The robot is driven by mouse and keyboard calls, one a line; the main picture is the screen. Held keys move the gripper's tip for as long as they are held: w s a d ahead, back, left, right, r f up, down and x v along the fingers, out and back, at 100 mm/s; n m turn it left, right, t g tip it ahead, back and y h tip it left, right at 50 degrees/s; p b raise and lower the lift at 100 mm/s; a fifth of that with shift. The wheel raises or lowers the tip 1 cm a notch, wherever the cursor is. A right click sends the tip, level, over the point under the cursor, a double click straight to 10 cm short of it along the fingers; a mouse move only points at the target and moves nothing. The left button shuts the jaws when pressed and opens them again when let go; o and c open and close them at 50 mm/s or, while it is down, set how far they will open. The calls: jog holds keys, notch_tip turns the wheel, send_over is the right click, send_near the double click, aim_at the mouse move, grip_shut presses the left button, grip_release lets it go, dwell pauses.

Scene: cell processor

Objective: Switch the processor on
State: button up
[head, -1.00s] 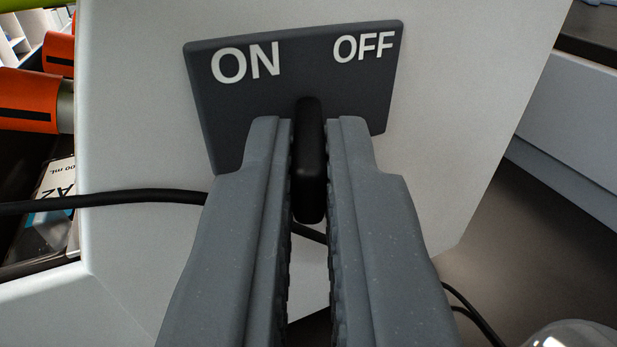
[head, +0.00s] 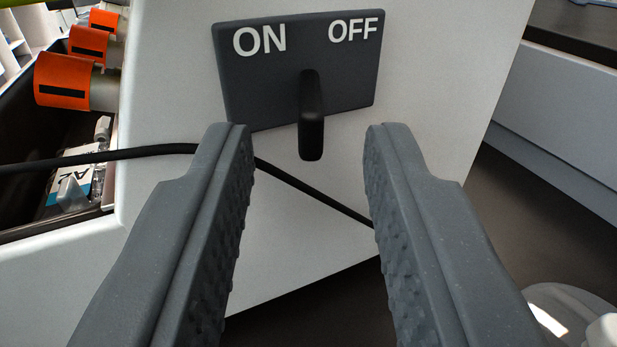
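The dark switch plate (head: 235,95) is on the white face of the processor (head: 170,60), with ON at its left and OFF at its right. A black switch lever (head: 312,120) sticks out from the plate, below and between the two words. I cannot tell which setting it is in. My gripper (head: 307,138) is open wide in front of the plate. The lever shows between the fingertips, with a clear gap on both sides, and neither finger touches it.
A black cable (head: 120,155) runs across the processor's face, behind the fingers. A clear rounded object (head: 570,315) is at lower right. A grey-white unit (head: 570,130) stands at right.

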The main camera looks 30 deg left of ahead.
jog(key=v, duration=1.1)
jog(key=shift+p, duration=0.4)
jog(key=shift+w, duration=0.1)
jog(key=w+r+t+h, duration=0.1)
jog(key=w+r+h, duration=0.4)
jog(key=r, duration=0.7)
jog(key=w+r+t+h, duration=0.1)
jog(key=w+r+h, duration=0.45)
jog(key=r, duration=0.75)
jog(key=s+a+r+m+t+h, duration=0.1)
jog(key=a+r+m, duration=0.15)
jog(key=r, duration=0.55)
jog(key=a+r+m+h, duration=0.1)
jog(key=a+r+h, duration=0.1)
jog(key=a+r, duration=0.35)
jog(key=s+a+r+m+g+y, duration=0.1)
jog(key=s+a+r+y, duration=0.1)
jog(key=s+a+r, duration=0.4)
jog(key=s+a+r+m+g+y, duration=0.1)
jog(key=s+a+r, duration=0.4)
jog(key=s+a, duration=0.7)
jog(key=shift+s+r+m+g+y, duration=0.4)
jog(key=shift+s+g+y, duration=0.1)
jog(key=shift+s+y, duration=0.2)
jog(key=shift+s, duration=0.1)
